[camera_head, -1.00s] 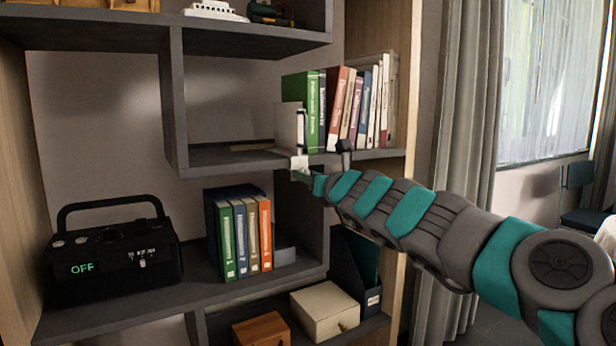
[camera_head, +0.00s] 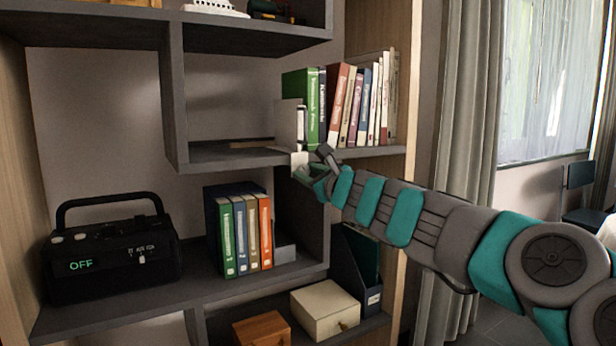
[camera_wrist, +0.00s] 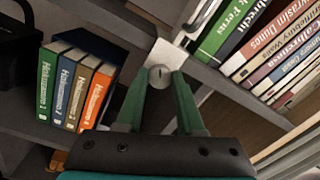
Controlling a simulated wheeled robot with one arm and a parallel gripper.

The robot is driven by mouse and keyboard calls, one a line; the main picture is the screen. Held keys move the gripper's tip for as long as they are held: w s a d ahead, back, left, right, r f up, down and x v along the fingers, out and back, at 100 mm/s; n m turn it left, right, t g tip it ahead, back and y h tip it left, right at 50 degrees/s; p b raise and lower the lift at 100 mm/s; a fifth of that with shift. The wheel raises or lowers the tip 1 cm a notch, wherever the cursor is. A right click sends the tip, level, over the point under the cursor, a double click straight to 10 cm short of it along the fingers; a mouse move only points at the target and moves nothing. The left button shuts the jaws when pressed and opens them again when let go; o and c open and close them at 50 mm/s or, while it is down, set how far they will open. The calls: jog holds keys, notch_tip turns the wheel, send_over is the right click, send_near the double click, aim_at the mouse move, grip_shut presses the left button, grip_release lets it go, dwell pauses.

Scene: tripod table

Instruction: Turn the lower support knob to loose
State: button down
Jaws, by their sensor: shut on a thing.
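The support knob (camera_wrist: 159,76) is a small round grey knob with a dark slot mark. It sits at the lower end of a white bracket plate (camera_wrist: 168,54) on the shelf's front edge. The plate also shows in the head view (camera_head: 299,158), below an upright grey bookend (camera_head: 288,117). My gripper (camera_wrist: 159,84) has its two green fingers on either side of the knob, closed on it. In the head view, my gripper (camera_head: 304,173) is at the plate, and the knob is hidden or too small to make out.
Several books (camera_head: 352,108) stand on the shelf right of the bookend. Numbered binders (camera_head: 240,236) stand on the shelf below. A black radio (camera_head: 112,255) reading OFF is at the left. A cream box (camera_head: 324,308) is lower down. A grey upright divider (camera_head: 304,220) stands just below my gripper.

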jog(key=n+b, duration=0.2)
jog(key=n, duration=0.2)
jog(key=shift+f+n, duration=0.15)
jog(key=shift+n, duration=0.25)
jog(key=n+b, duration=0.2)
jog(key=n, duration=0.1)
jog(key=shift+f+n, duration=0.1)
jog(key=shift+n, duration=0.3)
jog(key=n+b, duration=0.4)
jog(key=n, duration=0.1)
jog(key=shift+y, duration=0.4)
jog(key=shift+n+b, duration=0.75)
jog(key=shift+n, duration=0.35)
jog(key=c, duration=0.5)
grip_release()
jog(key=shift+s+d, duration=0.1)
